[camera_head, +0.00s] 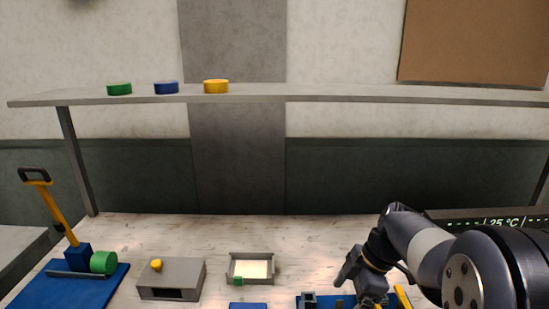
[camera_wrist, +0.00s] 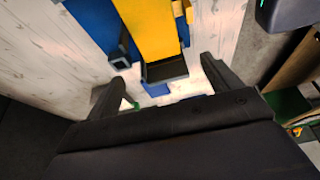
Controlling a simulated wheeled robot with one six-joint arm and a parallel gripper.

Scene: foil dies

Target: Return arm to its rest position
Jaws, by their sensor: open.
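My gripper (camera_head: 350,272) is low at the right of the table in the head view, on my dark and white arm. In the wrist view my gripper (camera_wrist: 165,85) has its two dark fingers spread apart, with nothing held between them. A yellow bar (camera_wrist: 150,28) with a dark end lies just beyond the fingers there, beside a blue part (camera_wrist: 97,28). In the head view, yellow bars (camera_head: 403,297) and a blue base (camera_head: 322,302) sit close by the gripper, partly hidden by my arm.
A blue press (camera_head: 77,258) with a yellow lever and green die (camera_head: 104,262) stands left. A grey box (camera_head: 185,278) with a yellow knob and a small tray (camera_head: 250,258) are mid-table. Green (camera_head: 119,89), blue (camera_head: 166,88) and yellow (camera_head: 216,87) dies rest on the shelf (camera_head: 350,95).

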